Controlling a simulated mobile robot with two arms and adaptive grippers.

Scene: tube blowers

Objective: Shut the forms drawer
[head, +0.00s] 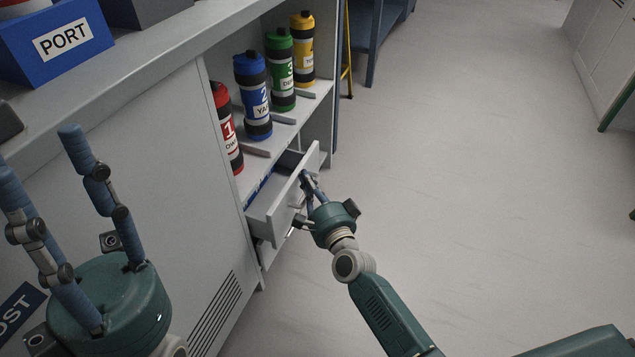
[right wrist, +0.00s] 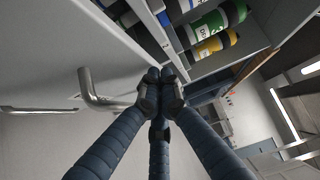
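A pale grey drawer (head: 268,212) stands pulled out of the cabinet below the bottle shelf, with something blue inside. Its front panel faces right, and no label on it is readable. My right gripper (head: 306,182) is at the outer face of this front. In the right wrist view, its fingers (right wrist: 162,76) meet at their tips with nothing visible between them, close to the pale panel; I cannot tell if they touch it. A metal bar handle (right wrist: 97,92) is left of the fingers, not held. My left gripper (head: 36,150) is open and empty above the lower left.
Several numbered bottles, such as a blue one (head: 252,95) and a red one (head: 227,130), stand on the shelf above the drawer. A blue PORT box (head: 60,42) is on the cabinet top. The floor (head: 480,190) at right is clear.

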